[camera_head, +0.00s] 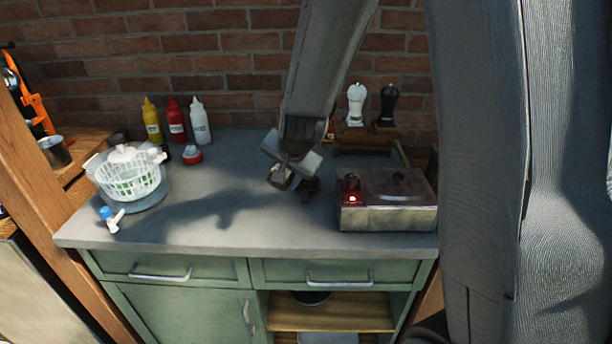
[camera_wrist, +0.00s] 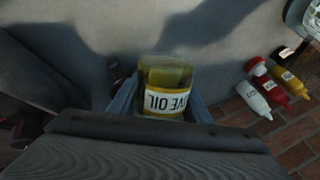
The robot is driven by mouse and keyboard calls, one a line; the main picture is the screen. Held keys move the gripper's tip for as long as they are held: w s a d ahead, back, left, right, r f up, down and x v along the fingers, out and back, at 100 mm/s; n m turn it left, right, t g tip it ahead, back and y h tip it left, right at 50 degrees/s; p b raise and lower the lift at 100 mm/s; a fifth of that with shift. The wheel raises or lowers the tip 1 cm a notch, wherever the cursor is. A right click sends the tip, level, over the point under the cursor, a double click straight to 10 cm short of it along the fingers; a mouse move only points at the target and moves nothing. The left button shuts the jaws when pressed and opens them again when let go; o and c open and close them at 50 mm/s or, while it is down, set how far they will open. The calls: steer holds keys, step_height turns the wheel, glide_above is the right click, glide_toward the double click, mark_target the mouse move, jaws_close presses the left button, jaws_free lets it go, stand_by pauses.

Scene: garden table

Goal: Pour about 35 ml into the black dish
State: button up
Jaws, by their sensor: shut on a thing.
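My gripper (camera_head: 291,162) is above the counter, right of its middle. It is shut on a bottle of yellow-green oil (camera_wrist: 167,76), whose white label reads "VE OIL" upside down in the wrist view. In the head view only a small part of the bottle (camera_head: 281,180) shows below my jaws, so its tilt is hard to judge. A dark object (camera_head: 309,189) sits on the counter just right of the bottle and is partly hidden; I cannot tell if it is the black dish. A dark round bowl (camera_head: 311,297) is on the shelf below the counter.
A grey box with a red light (camera_head: 387,215) stands on the right of the counter (camera_head: 205,228). Yellow (camera_head: 152,121), red (camera_head: 176,122) and white (camera_head: 200,122) squeeze bottles stand at the back left. A white basket (camera_head: 131,182) is at left. The front middle is clear.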

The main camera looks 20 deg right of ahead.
steer(key=shift+w+d+r+t+h+p, duration=0.15)
steer(key=shift+r+t+h+p, duration=0.25)
steer(key=shift+p, duration=3.05)
steer(key=shift+w+d+n+t+h+p, duration=0.2)
steer(key=shift+d+n+t+h+p, duration=0.15)
steer(key=shift+p, duration=0.25)
steer(key=shift+r+t, duration=0.1)
steer(key=shift+t, duration=0.15)
